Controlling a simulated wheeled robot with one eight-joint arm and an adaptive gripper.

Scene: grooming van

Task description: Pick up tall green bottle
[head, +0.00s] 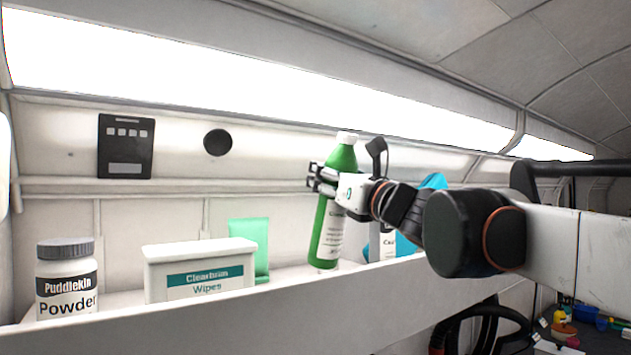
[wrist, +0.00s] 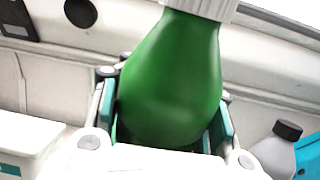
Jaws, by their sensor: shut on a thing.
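The tall green bottle (head: 329,228) has a white cap and a white label. In the head view it is over the shelf, tilted slightly, its top leaning right. Its base is at or just above the shelf surface; I cannot tell if it touches. My gripper (head: 324,179) is shut on the bottle's upper body. In the wrist view the green bottle (wrist: 172,80) fills the middle, between the two finger pads of my gripper (wrist: 168,125). Its lower part is hidden there by the white gripper body.
On the shelf (head: 200,335) stand a powder jar (head: 67,280), a wipes box (head: 200,270) and a mint-green tube (head: 249,248), left of the bottle. A white container and blue items (head: 405,243) are close on its right, partly behind my arm. A front lip edges the shelf.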

